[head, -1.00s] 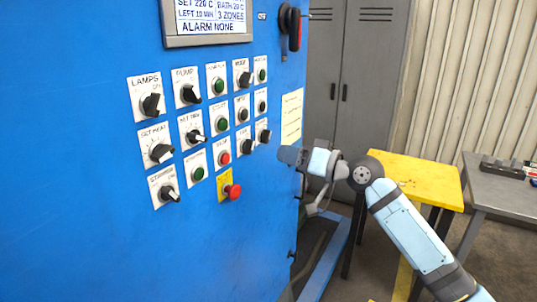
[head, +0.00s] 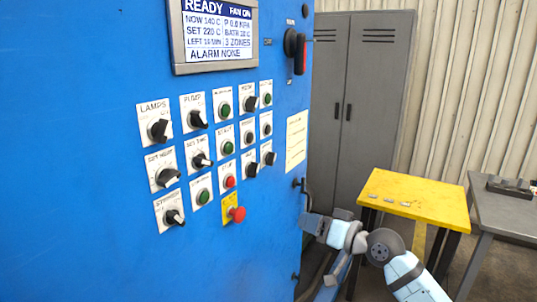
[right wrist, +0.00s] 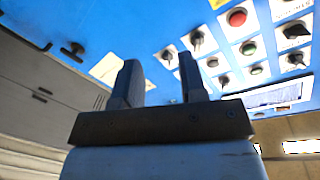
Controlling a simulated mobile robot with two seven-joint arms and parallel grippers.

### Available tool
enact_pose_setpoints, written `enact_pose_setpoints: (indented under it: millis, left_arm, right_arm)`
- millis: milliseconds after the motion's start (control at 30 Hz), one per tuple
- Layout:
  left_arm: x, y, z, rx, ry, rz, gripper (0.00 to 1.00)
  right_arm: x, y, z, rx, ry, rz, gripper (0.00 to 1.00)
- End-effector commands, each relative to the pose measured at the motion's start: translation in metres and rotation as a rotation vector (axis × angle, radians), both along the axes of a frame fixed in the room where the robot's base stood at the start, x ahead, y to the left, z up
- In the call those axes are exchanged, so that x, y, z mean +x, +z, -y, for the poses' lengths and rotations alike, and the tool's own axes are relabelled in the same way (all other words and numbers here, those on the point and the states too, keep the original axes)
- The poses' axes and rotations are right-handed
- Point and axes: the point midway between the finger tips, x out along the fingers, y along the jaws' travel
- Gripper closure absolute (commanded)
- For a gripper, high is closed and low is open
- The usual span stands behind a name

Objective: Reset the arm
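My right gripper (head: 308,224) is beside the right edge of the blue control panel (head: 70,200), below the yellow paper note. In the right wrist view its two dark fingers (right wrist: 160,80) stand apart with nothing between them. The panel's knobs and buttons lie beyond the fingers there, with a red button (right wrist: 237,17) near the top. My left gripper is in neither view.
The panel has a display (head: 217,30) reading READY, rows of knobs, and a red emergency button (head: 237,214). A yellow table (head: 420,197) and a grey table (head: 510,210) stand at the right. A grey locker (head: 365,100) stands behind.

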Motion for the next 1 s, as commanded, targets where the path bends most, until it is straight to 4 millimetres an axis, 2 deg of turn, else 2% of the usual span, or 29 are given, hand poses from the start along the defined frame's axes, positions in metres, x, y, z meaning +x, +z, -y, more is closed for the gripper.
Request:
enact_pose_setpoints:
  millis: [33, 100, 267, 500, 567, 700, 800, 900, 1000]
  left_arm:
    - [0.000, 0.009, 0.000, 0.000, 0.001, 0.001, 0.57]
    - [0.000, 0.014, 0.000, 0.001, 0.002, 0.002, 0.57]
    - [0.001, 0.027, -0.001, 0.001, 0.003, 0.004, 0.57]
    - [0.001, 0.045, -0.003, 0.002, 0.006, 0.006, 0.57]
    - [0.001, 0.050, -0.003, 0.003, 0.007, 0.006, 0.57]
    - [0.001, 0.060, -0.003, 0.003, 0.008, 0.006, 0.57]
    - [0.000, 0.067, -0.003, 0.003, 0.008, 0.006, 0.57]
    - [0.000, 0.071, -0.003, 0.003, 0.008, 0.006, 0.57]
    - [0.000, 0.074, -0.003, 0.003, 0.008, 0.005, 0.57]
  right_arm:
    - [-0.009, -0.022, 0.001, -0.014, -0.028, -0.018, 0.62]
    - [-0.021, -0.051, 0.005, -0.044, -0.071, -0.025, 0.62]
    - [-0.056, -0.114, 0.015, -0.122, -0.163, -0.050, 0.62]
    - [-0.129, -0.196, 0.033, -0.275, -0.278, -0.090, 0.62]
    - [-0.150, -0.213, 0.038, -0.318, -0.303, -0.101, 0.62]
    - [-0.206, -0.250, 0.050, -0.433, -0.347, -0.128, 0.62]
    - [-0.247, -0.269, 0.059, -0.515, -0.368, -0.144, 0.62]
    - [-0.282, -0.283, 0.067, -0.590, -0.379, -0.157, 0.62]
    - [-0.307, -0.291, 0.072, -0.645, -0.383, -0.166, 0.62]
